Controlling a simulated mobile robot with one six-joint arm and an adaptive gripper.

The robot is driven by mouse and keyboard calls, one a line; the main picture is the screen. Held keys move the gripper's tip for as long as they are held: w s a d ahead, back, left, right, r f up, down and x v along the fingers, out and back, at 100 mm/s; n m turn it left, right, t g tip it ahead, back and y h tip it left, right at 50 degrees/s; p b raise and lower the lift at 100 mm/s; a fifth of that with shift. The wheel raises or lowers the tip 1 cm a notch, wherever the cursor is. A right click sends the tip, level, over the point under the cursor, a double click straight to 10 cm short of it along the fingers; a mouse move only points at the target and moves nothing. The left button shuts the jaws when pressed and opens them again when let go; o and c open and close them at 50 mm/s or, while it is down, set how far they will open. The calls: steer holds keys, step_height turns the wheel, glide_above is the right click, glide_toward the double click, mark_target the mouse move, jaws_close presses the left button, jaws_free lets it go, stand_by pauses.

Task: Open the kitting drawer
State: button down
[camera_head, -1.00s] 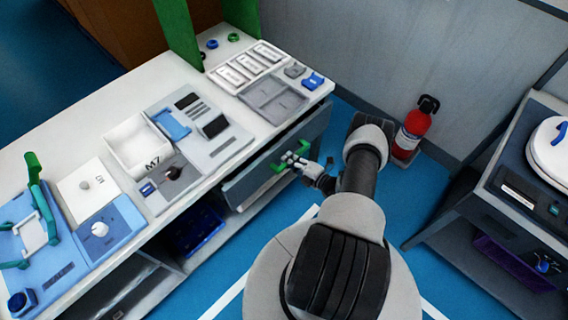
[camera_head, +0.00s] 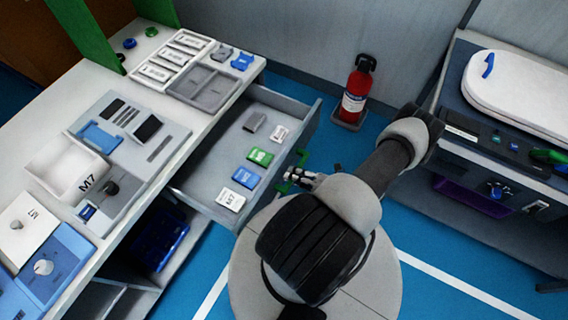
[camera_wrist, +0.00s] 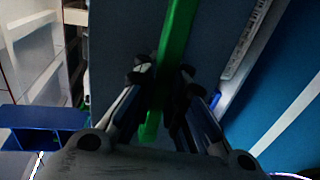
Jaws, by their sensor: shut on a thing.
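The kitting drawer (camera_head: 215,200) under the white bench is pulled out in the head view. Inside it lie a grey block (camera_head: 254,122), a small white block (camera_head: 279,134), a green block (camera_head: 260,157), a blue block (camera_head: 246,178) and a white block (camera_head: 230,200). My gripper (camera_head: 296,181) is at the green handle (camera_head: 303,158) on the drawer's front. In the wrist view my gripper (camera_wrist: 163,82) is shut on the green handle (camera_wrist: 178,35), which runs between its fingers. My arm hides part of the drawer front's near end.
A red fire extinguisher (camera_head: 356,92) stands by the wall beyond the drawer. A dark bench with a white lid (camera_head: 520,90) is at the right. A blue bin (camera_head: 160,240) sits below the white bench. Blue floor lies between the benches.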

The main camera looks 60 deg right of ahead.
steer(key=shift+v, duration=0.9)
steer(key=c, duration=1.7)
jaws_free()
steer(key=shift+f, duration=0.1)
steer(key=shift+o, duration=0.2)
steer(key=a+v, duration=0.1)
steer(key=v, duration=1.1)
steer(key=shift+d, duration=0.45)
